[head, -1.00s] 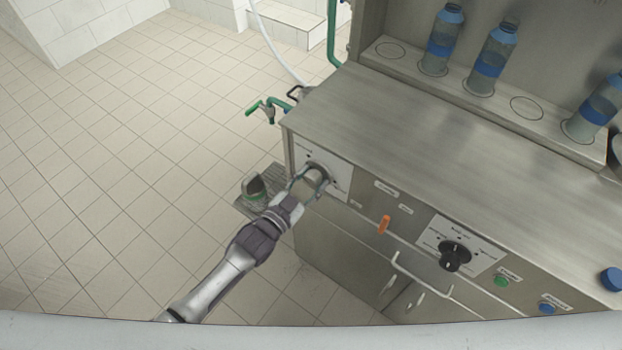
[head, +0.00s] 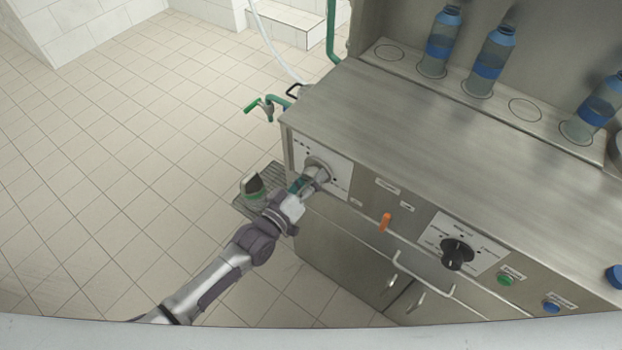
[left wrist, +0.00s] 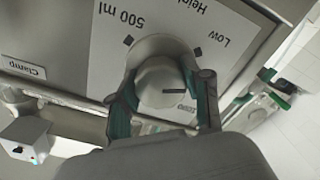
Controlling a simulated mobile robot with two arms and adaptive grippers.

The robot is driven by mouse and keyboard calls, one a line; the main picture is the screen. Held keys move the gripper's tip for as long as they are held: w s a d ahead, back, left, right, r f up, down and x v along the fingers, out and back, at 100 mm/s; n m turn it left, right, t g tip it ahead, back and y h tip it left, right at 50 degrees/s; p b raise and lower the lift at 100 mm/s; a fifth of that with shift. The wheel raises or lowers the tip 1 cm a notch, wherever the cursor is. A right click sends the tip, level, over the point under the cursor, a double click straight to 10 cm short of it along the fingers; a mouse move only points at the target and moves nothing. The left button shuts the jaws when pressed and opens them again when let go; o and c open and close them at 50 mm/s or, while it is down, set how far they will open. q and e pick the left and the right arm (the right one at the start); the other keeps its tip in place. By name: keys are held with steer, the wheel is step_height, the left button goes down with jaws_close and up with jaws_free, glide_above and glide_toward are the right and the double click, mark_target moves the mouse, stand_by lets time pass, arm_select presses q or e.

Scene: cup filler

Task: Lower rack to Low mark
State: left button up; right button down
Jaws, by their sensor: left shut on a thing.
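The grey height knob (left wrist: 165,88) sits on a white plate (left wrist: 185,28) on the machine's front panel. The plate reads "Height", "Low" and "500 ml", with dark square marks beside the two settings. The knob's dark pointer line points to the right in the left wrist view, not lined up with the visible Low mark. My left gripper (left wrist: 165,110) is shut on the knob, one finger on each side. In the head view the left gripper (head: 308,184) covers part of the knob at the panel's left end. My right gripper is not in view.
Bottles (head: 490,68) stand on the back ledge. A green-handled tap (head: 262,106) juts out left.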

arm_select(q)
steer(key=n+b, duration=0.1)
steer(key=n, duration=0.4)
steer(key=shift+s+f+b, duration=0.1)
steer(key=shift+b, duration=0.2)
stand_by(0.4)
steer(key=o, duration=1.2)
steer(key=shift+c, duration=0.2)
steer(key=v, duration=1.2)
